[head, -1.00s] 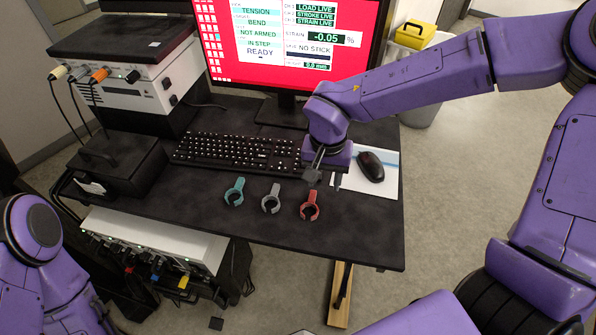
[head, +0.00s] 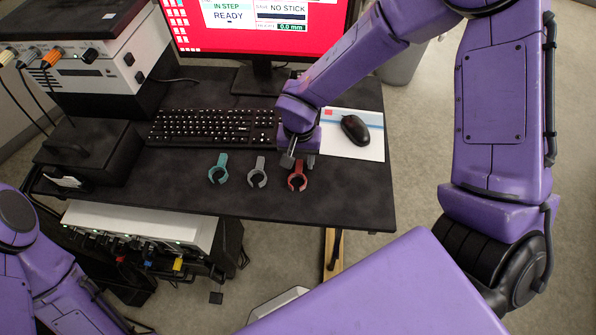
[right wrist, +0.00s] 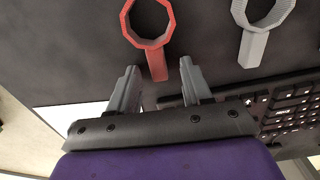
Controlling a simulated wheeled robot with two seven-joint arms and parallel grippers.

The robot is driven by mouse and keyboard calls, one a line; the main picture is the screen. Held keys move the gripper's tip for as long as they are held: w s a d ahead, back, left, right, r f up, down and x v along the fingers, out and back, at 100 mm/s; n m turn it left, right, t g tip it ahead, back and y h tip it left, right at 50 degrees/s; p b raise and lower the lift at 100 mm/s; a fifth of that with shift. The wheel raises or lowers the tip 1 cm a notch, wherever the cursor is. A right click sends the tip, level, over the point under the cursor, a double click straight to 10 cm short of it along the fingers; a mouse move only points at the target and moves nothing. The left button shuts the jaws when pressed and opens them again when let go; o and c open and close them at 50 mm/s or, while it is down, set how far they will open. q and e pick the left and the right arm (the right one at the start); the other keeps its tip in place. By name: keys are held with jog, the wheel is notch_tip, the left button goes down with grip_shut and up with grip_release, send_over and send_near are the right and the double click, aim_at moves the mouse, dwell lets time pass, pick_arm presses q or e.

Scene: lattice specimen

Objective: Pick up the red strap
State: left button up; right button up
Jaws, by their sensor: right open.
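The red strap (head: 297,180), a ring with a short tab, lies on the dark desk at the right end of a row of straps. In the right wrist view the red strap (right wrist: 150,30) shows at the top, its tab pointing toward the jaws. My right gripper (head: 299,161) is at the tab end of the red strap in the head view. My left gripper is out of view; only part of my left arm shows.
A grey strap (head: 257,173) and a teal strap (head: 218,169) lie left of the red one. A keyboard (head: 213,127) is behind them. A mouse (head: 355,129) sits on a white pad (head: 370,150) at the right. The desk front is clear.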

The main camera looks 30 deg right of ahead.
grip_shut()
jog(key=shift+r, duration=0.1)
